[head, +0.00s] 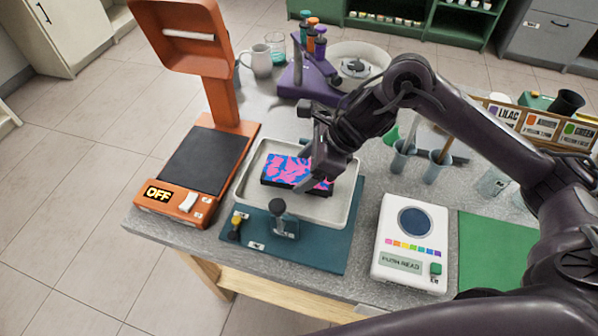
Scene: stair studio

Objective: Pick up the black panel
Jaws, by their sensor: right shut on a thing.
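The black panel (280,172) has dark sides and a pink and blue patterned top. It is in a pale shallow tray (335,209) in the middle of the table. My right gripper (311,178) comes down over the panel's right part and is shut on it. The fingers and wrist hide part of that end. I cannot tell whether the panel is clear of the tray floor. My left gripper is not in view.
An orange machine (229,111) marked OFF stands left of the tray. A teal mat with a small dark stamp-like tool (283,219) lies in front. A white reader (411,243) and green mat (494,251) are right. Cups and a purple rack (308,84) stand behind.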

